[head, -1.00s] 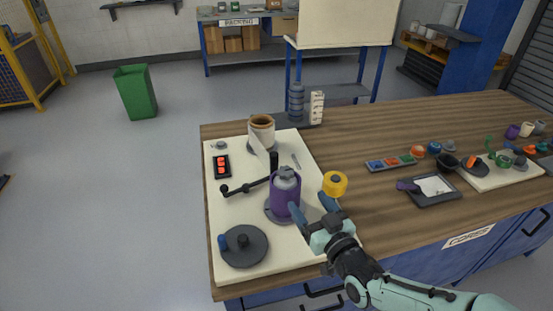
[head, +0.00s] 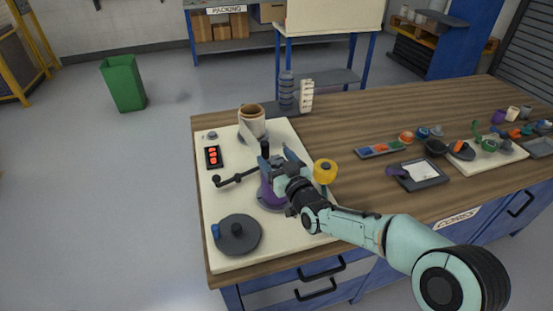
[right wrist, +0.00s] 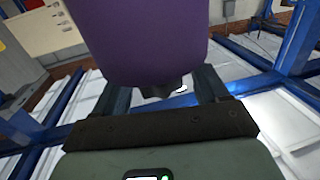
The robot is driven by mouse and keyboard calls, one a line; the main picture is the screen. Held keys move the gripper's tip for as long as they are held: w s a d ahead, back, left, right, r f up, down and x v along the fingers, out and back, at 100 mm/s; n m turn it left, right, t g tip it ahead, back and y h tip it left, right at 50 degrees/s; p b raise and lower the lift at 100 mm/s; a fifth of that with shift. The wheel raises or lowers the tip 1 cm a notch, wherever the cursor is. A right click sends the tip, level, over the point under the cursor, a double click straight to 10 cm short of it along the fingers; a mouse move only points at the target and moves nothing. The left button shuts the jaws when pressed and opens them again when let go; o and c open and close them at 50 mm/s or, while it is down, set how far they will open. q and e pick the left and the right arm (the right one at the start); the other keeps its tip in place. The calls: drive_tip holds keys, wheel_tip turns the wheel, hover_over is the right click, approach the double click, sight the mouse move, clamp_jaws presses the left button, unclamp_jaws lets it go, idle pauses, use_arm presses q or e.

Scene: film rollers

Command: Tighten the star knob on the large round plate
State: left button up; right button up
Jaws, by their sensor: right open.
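A large dark grey round plate (head: 240,246) lies at the front left of the cream board (head: 290,257). A black knob (head: 237,229) stands at its middle and a blue knob (head: 216,231) at its left edge. A purple roller (head: 266,190) stands upright on a smaller grey round base (head: 268,203). My right gripper (head: 278,160) is open at the top of this roller and hides its upper part. In the right wrist view the purple roller (right wrist: 140,40) lies close before the open fingers, with a dark end piece (right wrist: 172,86) between them. My left gripper is out of view.
A black crank arm (head: 236,178) lies left of the roller. A yellow knob (head: 325,171) is right of it. The wooden bench (head: 350,135) is clear behind the yellow knob.

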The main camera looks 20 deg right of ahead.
drive_tip(key=c, duration=1)
drive_tip(key=shift+o, duration=0.2)
